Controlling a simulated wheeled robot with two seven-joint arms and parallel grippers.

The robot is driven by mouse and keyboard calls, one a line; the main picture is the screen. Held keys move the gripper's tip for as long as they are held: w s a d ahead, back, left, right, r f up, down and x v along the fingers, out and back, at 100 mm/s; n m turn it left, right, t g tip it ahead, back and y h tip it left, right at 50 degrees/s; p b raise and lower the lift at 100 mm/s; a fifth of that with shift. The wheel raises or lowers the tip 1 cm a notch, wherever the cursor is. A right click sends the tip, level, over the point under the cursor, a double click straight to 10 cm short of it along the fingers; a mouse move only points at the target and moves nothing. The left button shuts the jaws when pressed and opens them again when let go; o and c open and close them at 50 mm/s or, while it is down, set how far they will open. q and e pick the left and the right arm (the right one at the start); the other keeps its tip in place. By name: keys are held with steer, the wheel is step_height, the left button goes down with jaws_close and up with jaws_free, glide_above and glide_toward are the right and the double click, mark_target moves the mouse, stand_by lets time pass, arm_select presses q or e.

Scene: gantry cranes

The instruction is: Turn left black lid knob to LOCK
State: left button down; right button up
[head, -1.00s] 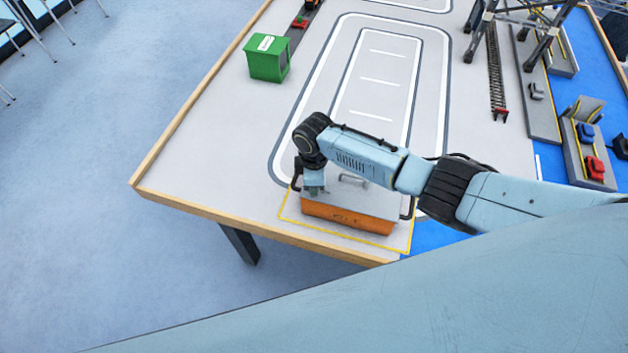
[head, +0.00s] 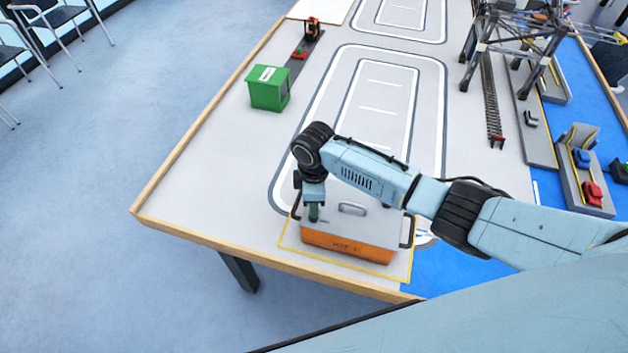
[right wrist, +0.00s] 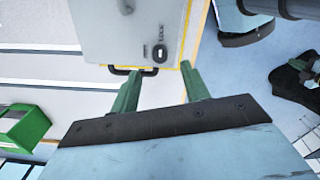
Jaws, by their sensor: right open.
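An orange box (head: 345,246) with a grey lid (head: 375,222) stands inside a yellow outline near the table's front edge. In the head view the knob is hidden by my arm and gripper. My right gripper (head: 314,212) points down over the lid's left end. Its two green fingers are apart and empty in the right wrist view (right wrist: 163,78). The knob appears just beyond the fingertips, between their lines; the exact gap is unclear. My left gripper is out of view.
The lid has a metal handle (head: 352,208), and a black side handle (head: 408,232) is at its right end. A green container (head: 268,90) stands farther back. Crane legs and a track (head: 492,115) are at the right. The tabletop left of the box is clear.

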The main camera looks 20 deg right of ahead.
step_height(320, 180, up, 7)
steer(key=shift+r, duration=0.2)
stand_by(0.5)
